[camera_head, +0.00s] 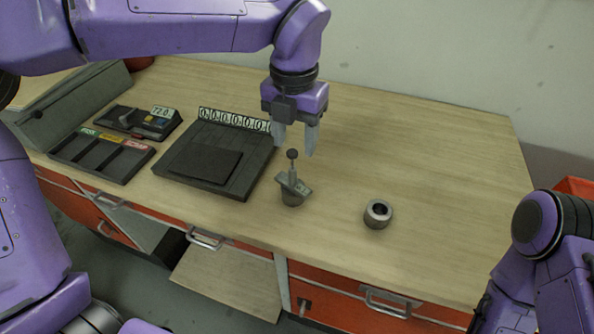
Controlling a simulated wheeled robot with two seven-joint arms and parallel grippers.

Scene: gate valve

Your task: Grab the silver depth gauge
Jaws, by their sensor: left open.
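The silver depth gauge (293,185) stands upright on the wooden bench near its front edge. It has a dark round knob on top and a flat crosspiece, and its lower end sits at a short grey cylinder (292,199). My left gripper (295,146) hangs just above and behind the gauge with its fingers pointing down. It is open and empty, and its fingertips appear close to the knob without closing on it. My right arm shows at the lower right, but its gripper is not visible.
A grey metal ring (378,213) lies right of the gauge. A dark scale-like device (217,155) with a number strip stands left. Farther left are a three-slot tray (101,155) and a small meter (138,122). The bench's right side (440,170) is clear.

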